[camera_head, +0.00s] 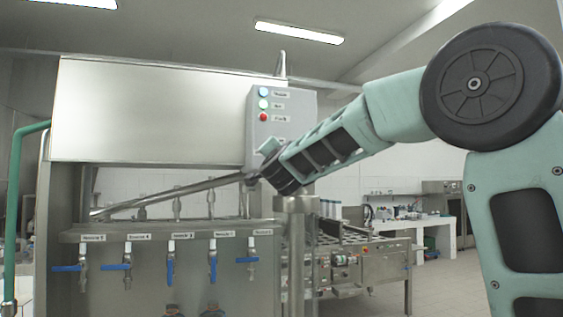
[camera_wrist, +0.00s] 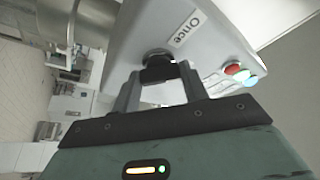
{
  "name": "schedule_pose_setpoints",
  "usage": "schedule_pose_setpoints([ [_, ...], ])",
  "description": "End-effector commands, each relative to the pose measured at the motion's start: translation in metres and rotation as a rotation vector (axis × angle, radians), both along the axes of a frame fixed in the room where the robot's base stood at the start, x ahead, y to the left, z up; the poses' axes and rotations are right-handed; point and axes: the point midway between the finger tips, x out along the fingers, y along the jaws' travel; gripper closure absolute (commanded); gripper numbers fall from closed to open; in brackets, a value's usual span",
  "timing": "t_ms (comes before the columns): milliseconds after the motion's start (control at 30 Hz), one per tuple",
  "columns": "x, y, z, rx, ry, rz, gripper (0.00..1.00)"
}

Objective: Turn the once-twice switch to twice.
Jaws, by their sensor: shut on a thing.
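The once-twice switch is a black knob (camera_wrist: 157,57) on the face of a grey control box (camera_wrist: 215,45), close to a label reading "Once" (camera_wrist: 187,29). My gripper (camera_wrist: 158,76) is shut on the knob, with one finger on each side of it. Which way the knob points is hidden by the fingers, and no "Twice" label shows. In the head view my gripper (camera_head: 256,177) is at the lower part of the control box (camera_head: 300,105), and the switch is hidden there.
Red, green and blue round buttons (camera_wrist: 233,69) sit farther along the box face. Below is a metal filler bench (camera_head: 170,233) with several blue-handled taps (camera_head: 170,270). A sloping metal pipe (camera_head: 165,198) runs left of my gripper. A steel post (camera_head: 297,250) stands below my arm.

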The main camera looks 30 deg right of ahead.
Motion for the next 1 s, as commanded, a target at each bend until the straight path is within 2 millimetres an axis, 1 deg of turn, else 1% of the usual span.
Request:
schedule_pose_setpoints([
  [300,0.0003,0.0001,0.0034,0.291,-0.085,-0.001,0.79],
  [600,0.0001,0.0001,0.0055,0.544,-0.158,-0.002,0.79],
  [800,0.0002,0.0002,0.0056,0.671,-0.194,-0.003,0.79],
  [1000,0.0002,-0.0001,0.0051,0.751,-0.217,-0.003,0.79],
])
